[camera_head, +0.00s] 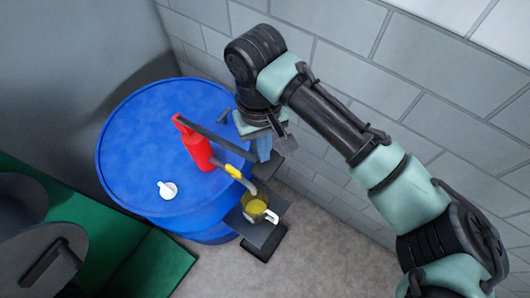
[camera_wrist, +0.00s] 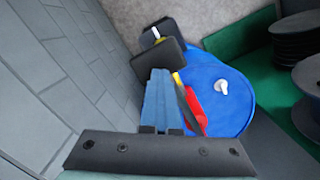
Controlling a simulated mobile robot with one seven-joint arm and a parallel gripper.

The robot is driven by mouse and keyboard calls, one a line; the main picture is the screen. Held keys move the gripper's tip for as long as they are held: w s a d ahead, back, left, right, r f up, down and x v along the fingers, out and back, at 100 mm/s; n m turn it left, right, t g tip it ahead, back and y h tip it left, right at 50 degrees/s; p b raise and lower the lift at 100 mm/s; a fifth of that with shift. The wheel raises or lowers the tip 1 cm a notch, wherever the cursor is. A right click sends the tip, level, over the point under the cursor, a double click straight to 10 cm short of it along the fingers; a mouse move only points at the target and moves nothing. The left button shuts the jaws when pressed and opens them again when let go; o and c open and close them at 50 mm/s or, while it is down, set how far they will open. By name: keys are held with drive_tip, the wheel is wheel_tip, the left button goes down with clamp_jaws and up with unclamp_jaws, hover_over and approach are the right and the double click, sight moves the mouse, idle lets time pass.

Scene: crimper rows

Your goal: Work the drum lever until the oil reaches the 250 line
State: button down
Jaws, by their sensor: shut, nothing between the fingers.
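The blue drum (camera_head: 130,140) stands upright with a red pump (camera_head: 197,148) on its top. The dark lever (camera_head: 222,141) slants from the pump's top toward my gripper; it also shows in the wrist view (camera_wrist: 188,103). A yellow-tipped spout (camera_head: 234,171) points toward a clear jug (camera_head: 256,208) holding yellow oil. The 250 line is too small to read. My gripper (camera_head: 264,157) is shut and empty near the lever's outer end. In the wrist view its blue fingers (camera_wrist: 159,92) lie just left of the lever; I cannot tell whether they touch.
The jug stands on a dark shelf (camera_head: 240,222) beside the drum. A white cap (camera_head: 168,190) sits on the drum top. A block wall (camera_head: 330,70) is close behind my arm. A green surface (camera_head: 150,265) with dark round objects (camera_head: 45,250) lies lower left. Grey floor (camera_head: 310,260) is clear.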

drive_tip(key=w, duration=0.1)
drive_tip(key=w+a, duration=0.1)
drive_tip(key=w+r+p, duration=0.1)
drive_tip(key=shift+w+a, duration=0.1)
drive_tip(key=shift+a, duration=0.15)
wheel_tip(320, 180, up, 13)
drive_tip(key=w+b, duration=0.1)
drive_tip(key=b, duration=0.1)
drive_tip(key=shift+a, duration=0.25)
drive_tip(key=shift+w, duration=0.1)
idle(0.3)
drive_tip(key=shift+p, duration=0.55)
drive_tip(key=shift+g+h, duration=0.3)
drive_tip(key=shift+g, duration=0.4)
drive_tip(key=f+p, duration=0.1)
drive_tip(key=p, duration=0.1)
drive_tip(key=s+f+p, duration=0.1)
drive_tip(key=s+d+f+p, duration=0.1)
drive_tip(key=p, duration=0.1)
drive_tip(key=shift+s+f+p, duration=0.1)
drive_tip(key=shift+f+p, duration=0.15)
drive_tip(key=shift+p, duration=0.05)
